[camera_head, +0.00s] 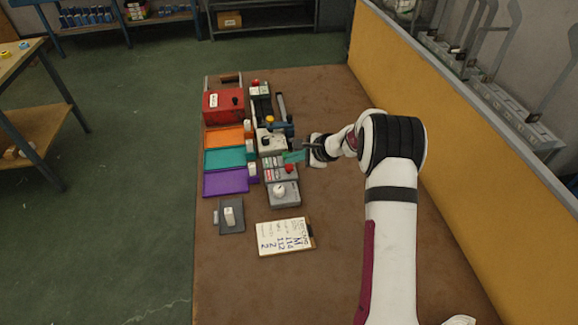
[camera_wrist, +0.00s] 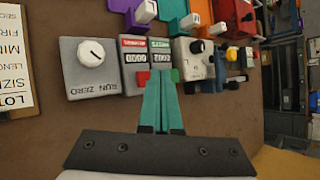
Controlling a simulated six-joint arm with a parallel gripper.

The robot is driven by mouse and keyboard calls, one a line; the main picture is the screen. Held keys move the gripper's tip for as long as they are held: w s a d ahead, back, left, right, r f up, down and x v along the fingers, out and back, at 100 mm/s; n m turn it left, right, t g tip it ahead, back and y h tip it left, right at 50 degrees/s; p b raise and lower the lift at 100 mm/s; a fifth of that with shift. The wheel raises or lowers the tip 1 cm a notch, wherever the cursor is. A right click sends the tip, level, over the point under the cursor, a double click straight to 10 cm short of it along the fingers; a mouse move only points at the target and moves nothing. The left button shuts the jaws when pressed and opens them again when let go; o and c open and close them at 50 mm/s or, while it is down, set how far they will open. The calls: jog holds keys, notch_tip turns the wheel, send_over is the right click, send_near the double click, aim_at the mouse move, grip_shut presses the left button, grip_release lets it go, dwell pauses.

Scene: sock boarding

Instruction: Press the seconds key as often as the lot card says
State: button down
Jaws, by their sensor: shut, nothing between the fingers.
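The lot card (camera_head: 284,237) lies flat on the bench at the front, with large handwritten figures too small to read surely; its edge shows in the wrist view (camera_wrist: 14,70). The counter unit (camera_head: 281,174) has a red-labelled display (camera_wrist: 134,58) and a green-labelled display (camera_wrist: 160,47). A red key (camera_wrist: 143,77) shows just left of my fingertips, and a bit of green shows on their right. Which one is the seconds key I cannot read. My gripper (camera_head: 294,157), with teal fingers (camera_wrist: 163,78), is shut and empty at the counter's key side. Whether it touches a key is unclear.
A grey box with a white RUN/ZERO knob (camera_wrist: 91,54) adjoins the counter. A white machine with a black knob (camera_wrist: 197,48) stands on the other side. Orange (camera_head: 227,138), teal (camera_head: 224,159) and purple (camera_head: 225,182) trays lie left.

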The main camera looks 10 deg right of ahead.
jog(key=shift+f, duration=0.45)
jog(key=shift+f, duration=0.65)
dwell(0.8)
jog(key=shift+r, duration=1.1)
jog(key=shift+r, duration=2.5)
dwell(0.4)
